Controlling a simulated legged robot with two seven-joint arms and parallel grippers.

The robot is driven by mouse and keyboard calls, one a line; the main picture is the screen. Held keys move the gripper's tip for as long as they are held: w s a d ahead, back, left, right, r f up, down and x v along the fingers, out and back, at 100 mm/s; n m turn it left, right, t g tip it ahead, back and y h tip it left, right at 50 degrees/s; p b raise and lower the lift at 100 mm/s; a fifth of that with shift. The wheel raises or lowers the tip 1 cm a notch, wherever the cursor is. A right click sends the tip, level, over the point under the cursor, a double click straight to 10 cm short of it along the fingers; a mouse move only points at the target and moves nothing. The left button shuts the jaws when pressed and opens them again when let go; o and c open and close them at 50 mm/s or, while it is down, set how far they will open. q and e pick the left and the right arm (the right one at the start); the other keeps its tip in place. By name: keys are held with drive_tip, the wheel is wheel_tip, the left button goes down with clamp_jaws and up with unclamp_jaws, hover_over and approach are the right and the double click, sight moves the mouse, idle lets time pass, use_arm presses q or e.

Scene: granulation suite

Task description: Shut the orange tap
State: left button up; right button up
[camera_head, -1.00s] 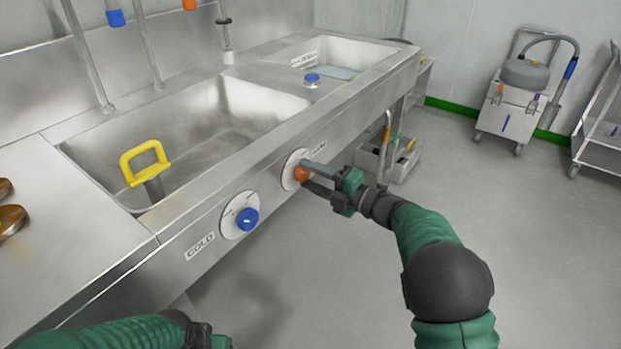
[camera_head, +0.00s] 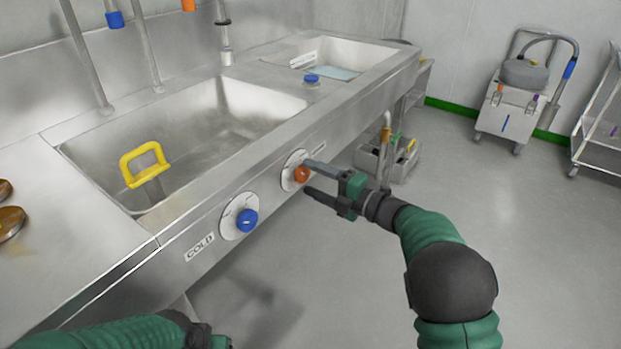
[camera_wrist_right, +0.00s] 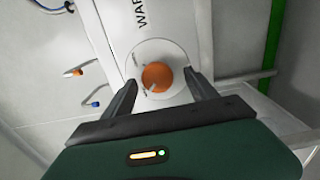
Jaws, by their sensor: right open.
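The orange tap (camera_head: 301,174) is a round knob on a white dial (camera_head: 289,166) on the sink's front panel. My right gripper (camera_head: 306,177) is open at the knob, one finger above it and one below in the head view. In the right wrist view the orange knob (camera_wrist_right: 158,77) lies between and just beyond the open fingers (camera_wrist_right: 160,92), with a gap on each side. Small marks show on the dial, but I cannot read the knob's setting. My left arm (camera_head: 125,334) shows at the bottom left; its fingers are not clearly visible.
A blue knob (camera_head: 246,220) with a COLD label sits left of the orange one on the same panel. A yellow-handled tool (camera_head: 144,163) stands in the sink basin (camera_head: 205,113). A grey crate (camera_head: 402,168) is on the floor behind my right gripper.

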drive_tip(key=p+v, duration=0.3)
drive_tip(key=v, duration=1.2)
drive_tip(key=shift+s+d+p, duration=0.25)
drive_tip(key=shift+d+p, duration=0.05)
drive_tip(key=shift+d, duration=0.05)
